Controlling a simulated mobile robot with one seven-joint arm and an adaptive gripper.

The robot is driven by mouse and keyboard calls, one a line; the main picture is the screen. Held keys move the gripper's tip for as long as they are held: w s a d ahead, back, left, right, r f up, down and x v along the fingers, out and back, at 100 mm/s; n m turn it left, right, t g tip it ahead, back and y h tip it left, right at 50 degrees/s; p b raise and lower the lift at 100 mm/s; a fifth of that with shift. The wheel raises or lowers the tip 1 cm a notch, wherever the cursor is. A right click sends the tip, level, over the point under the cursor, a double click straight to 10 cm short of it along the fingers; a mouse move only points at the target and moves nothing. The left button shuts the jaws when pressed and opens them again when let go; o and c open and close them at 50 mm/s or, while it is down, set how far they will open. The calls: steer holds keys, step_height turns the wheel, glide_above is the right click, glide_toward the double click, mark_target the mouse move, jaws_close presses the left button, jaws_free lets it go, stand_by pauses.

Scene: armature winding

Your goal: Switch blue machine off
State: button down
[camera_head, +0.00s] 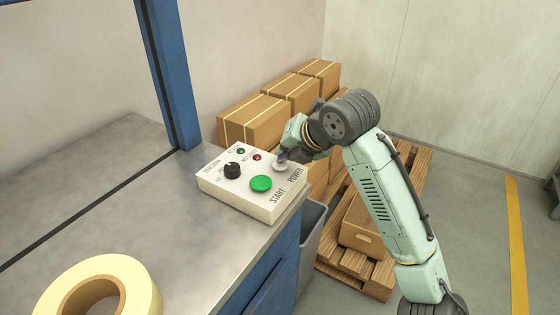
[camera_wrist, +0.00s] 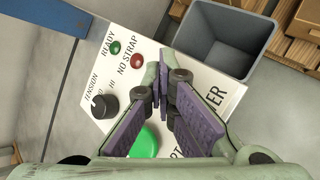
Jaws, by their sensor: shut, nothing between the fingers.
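The blue machine has a blue post (camera_head: 172,75) and a grey metal top (camera_head: 190,240). A white control box (camera_head: 222,190) sits on the top's right corner and also shows in the wrist view (camera_wrist: 130,78). It carries a green START button (camera_head: 261,184), a black TENSION knob (camera_head: 232,170), a green READY lamp (camera_head: 241,151) and a red NO STRAP lamp (camera_head: 257,157). My gripper (camera_head: 283,158) is shut and empty over the POWER end of the box. In the wrist view its purple fingers (camera_wrist: 160,82) hide the POWER control and part of the lettering. Contact cannot be told.
A grey bin (camera_head: 310,240) stands beside the machine, below the box. Strapped cartons (camera_head: 255,120) stand behind, and a wooden pallet (camera_head: 375,270) lies on the floor to the right. A cream tape roll (camera_head: 135,275) lies on the machine top at the front.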

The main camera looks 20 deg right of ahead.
steer(key=shift+r, duration=0.35)
step_height(320, 180, up, 6)
steer(key=p, duration=0.4)
stand_by(0.4)
